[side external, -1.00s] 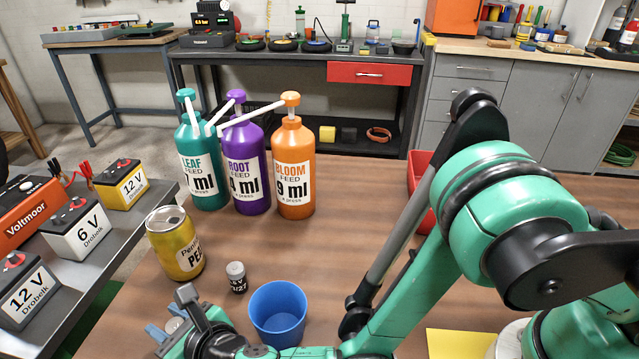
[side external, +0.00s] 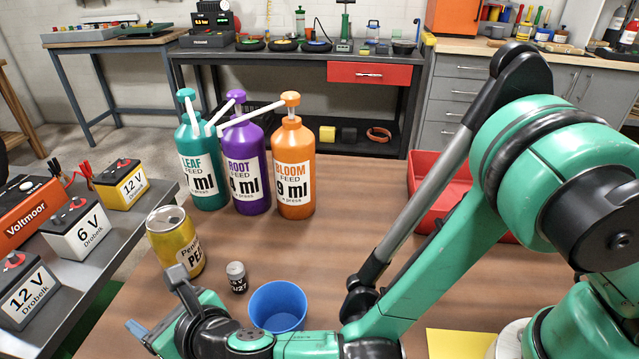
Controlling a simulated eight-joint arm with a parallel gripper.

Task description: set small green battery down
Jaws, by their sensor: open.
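No green battery can be made out in the side view. A small grey cylinder with a dark label (side external: 236,278) stands upright on the brown table, between a yellow can (side external: 175,243) and a blue cup (side external: 278,306). My gripper (side external: 143,331) is low at the lower left, in front of the can and left of the cup, apart from the grey cylinder. It is open; I see nothing held, but its own body hides part of the space by its fingers and the table beneath.
Teal (side external: 201,160), purple (side external: 246,165) and orange (side external: 293,168) pump bottles stand behind the can. A red tray (side external: 425,172) is at the right, partly behind my arm. A yellow sheet (side external: 455,343) lies at the front right. Table centre is clear.

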